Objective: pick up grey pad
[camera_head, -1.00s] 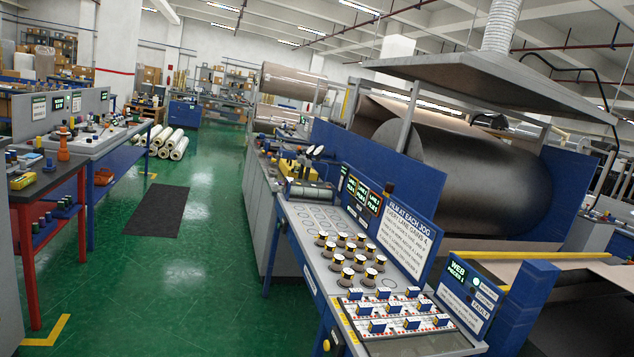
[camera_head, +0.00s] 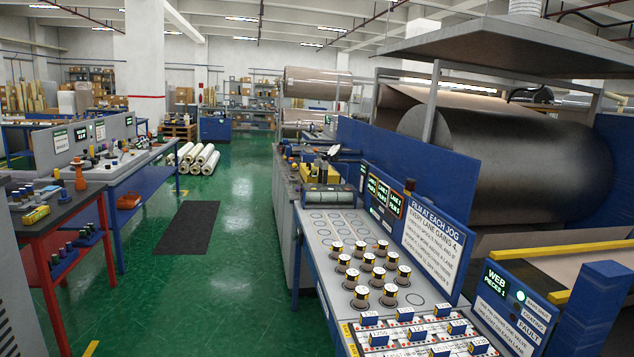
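No small grey pad can be made out for certain. A flat dark grey mat (camera_head: 187,228) lies on the green floor left of centre. It looks large, and I cannot tell whether it is the pad named. My gripper is not in view, so its fingers and anything in them are hidden.
A long bench (camera_head: 310,226) with several small reels (camera_head: 362,297) and a blue sign board runs along the right. A large dark roll (camera_head: 520,165) stands behind it. A red-framed table (camera_head: 62,240) is at left. Wrapped rolls (camera_head: 198,157) lie ahead.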

